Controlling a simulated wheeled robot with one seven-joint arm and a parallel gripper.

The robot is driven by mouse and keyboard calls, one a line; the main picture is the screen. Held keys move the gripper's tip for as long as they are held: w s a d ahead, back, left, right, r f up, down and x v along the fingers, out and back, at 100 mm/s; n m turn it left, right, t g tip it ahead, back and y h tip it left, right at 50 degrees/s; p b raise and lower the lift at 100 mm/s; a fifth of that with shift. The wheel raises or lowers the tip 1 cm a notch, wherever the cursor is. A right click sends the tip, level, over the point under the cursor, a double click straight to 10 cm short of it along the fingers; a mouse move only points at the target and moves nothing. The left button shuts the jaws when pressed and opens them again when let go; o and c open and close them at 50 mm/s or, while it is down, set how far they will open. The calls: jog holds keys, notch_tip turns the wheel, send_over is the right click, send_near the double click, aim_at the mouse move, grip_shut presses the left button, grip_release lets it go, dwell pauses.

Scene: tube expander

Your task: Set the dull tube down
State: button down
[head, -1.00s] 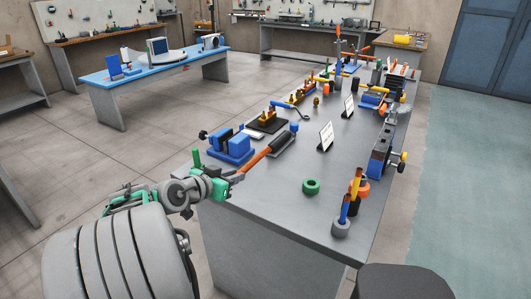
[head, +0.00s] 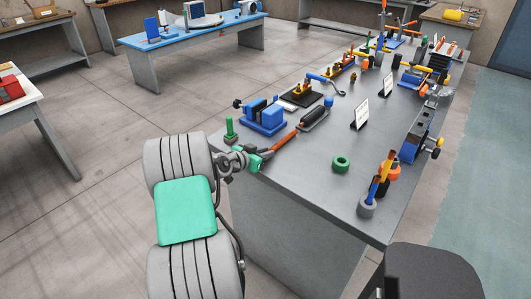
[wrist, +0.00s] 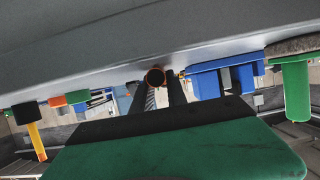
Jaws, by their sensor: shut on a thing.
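The dull tube (head: 284,142) is a brown-orange rod at the near left part of the grey bench (head: 300,185). My gripper (head: 268,153) is at its near end, low at the bench's left edge, and shut on it. In the wrist view, the tube's round open end (wrist: 155,77) shows between my two dark fingers (wrist: 158,92). The tube's far end points toward a dark cylinder (head: 315,118) on the bench; I cannot tell whether they touch. Whether the tube rests on the bench is also unclear.
A blue vise-like block (head: 265,118) and a green peg (head: 230,130) stand left of the tube. Bare bench lies between.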

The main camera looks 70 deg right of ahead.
jog(key=shift+f+b, duration=0.3)
jog(key=shift+b, duration=0.1)
jog(key=shift+a+f, duration=0.1)
jog(key=shift+f, duration=0.1)
